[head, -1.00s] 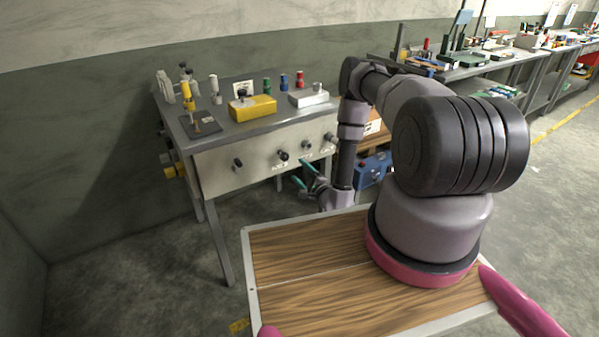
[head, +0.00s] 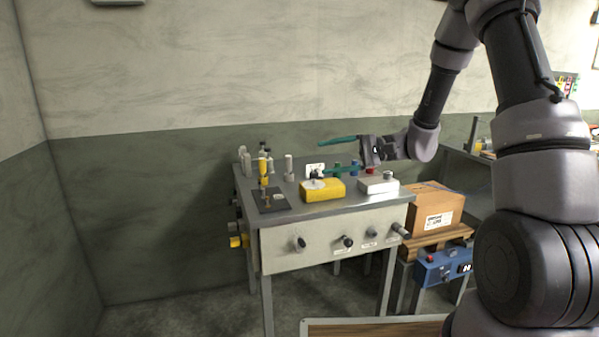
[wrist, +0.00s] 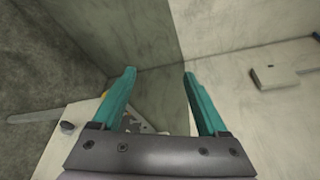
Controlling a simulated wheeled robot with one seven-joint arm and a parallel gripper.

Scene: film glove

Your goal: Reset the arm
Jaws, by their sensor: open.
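My gripper (head: 332,154) has two teal fingers and is raised above the metal workbench in the head view, pointing left. In the wrist view my gripper (wrist: 159,76) shows its fingers spread apart with nothing between them. My arm rises at the right of the head view and bends down to the wrist. The workbench (head: 330,220) stands below the gripper, with a yellow block (head: 322,191) and a white block (head: 378,184) on its top.
A yellow-handled tool (head: 264,172) stands on a dark plate at the bench's left. A cardboard box (head: 434,210) and a blue unit (head: 442,266) are right of the bench. A wall stands behind the bench. The air left of the gripper is clear.

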